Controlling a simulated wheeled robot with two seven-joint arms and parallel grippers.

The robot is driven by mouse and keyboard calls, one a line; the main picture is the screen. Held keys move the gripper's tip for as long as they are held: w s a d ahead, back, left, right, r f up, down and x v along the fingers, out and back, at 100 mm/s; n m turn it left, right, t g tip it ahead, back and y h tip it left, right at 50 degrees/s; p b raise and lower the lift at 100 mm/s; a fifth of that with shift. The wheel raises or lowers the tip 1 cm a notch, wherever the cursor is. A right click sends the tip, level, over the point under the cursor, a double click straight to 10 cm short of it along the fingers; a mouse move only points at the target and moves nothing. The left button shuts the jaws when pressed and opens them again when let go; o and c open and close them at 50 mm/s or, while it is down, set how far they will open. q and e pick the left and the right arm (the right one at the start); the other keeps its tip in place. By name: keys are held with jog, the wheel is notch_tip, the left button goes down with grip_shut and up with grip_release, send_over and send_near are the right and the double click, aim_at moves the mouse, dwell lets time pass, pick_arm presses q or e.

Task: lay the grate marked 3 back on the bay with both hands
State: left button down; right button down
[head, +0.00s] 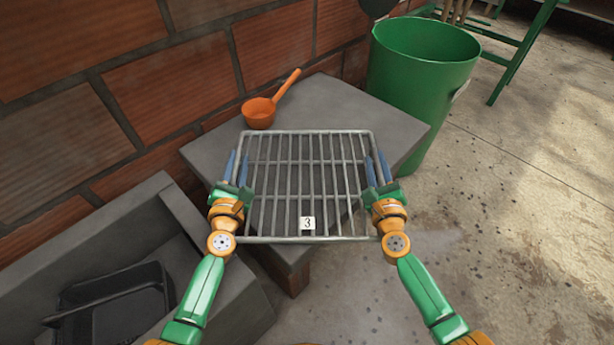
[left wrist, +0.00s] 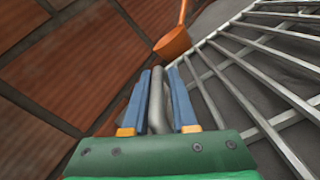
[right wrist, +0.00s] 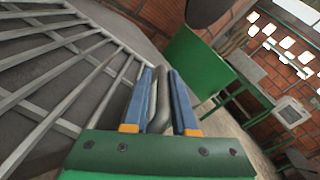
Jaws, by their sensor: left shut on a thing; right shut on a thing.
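The metal grate (head: 307,180) with a white tag marked 3 (head: 307,223) is held roughly flat in front of me, over the grey slab. My left gripper (head: 238,168) is shut on the grate's left side bar; that bar shows between the blue fingers in the left wrist view (left wrist: 158,100). My right gripper (head: 377,168) is shut on the right side bar, which also shows between the fingers in the right wrist view (right wrist: 160,100). At the lower left is a grey open trough (head: 130,215), which may be the bay; I cannot tell for sure.
An orange ladle (head: 259,113) lies on the grey slab (head: 395,115) behind the grate. A green bin (head: 420,65) stands beyond the slab at the right. A black tray (head: 112,310) sits in the trough. A brick wall (head: 165,85) runs along the left and back.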

pick_arm(q)
jog(key=shift+a+r, duration=0.15)
jog(key=shift+a, duration=0.2)
pick_arm(e)
jog(key=shift+d, duration=0.35)
